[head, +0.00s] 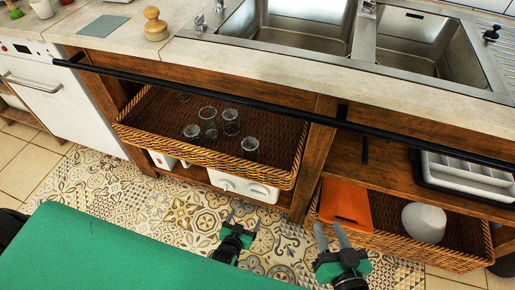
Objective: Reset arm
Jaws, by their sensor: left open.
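My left gripper (244,216) is in front of the shelving, low above the patterned floor. Its two fingers stand apart with nothing between them. My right gripper (329,226) is further right, in front of the lower basket. Its two grey fingers point up toward the shelves with a gap between them, and I see nothing held. Both grippers appear apart from the baskets.
A wicker basket (206,162) holds several glasses (208,122). A lower basket (458,259) holds an orange board (346,204) and a white bowl (424,222). A black rail (250,104) runs along the counter. Patterned floor (110,190) is clear at left.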

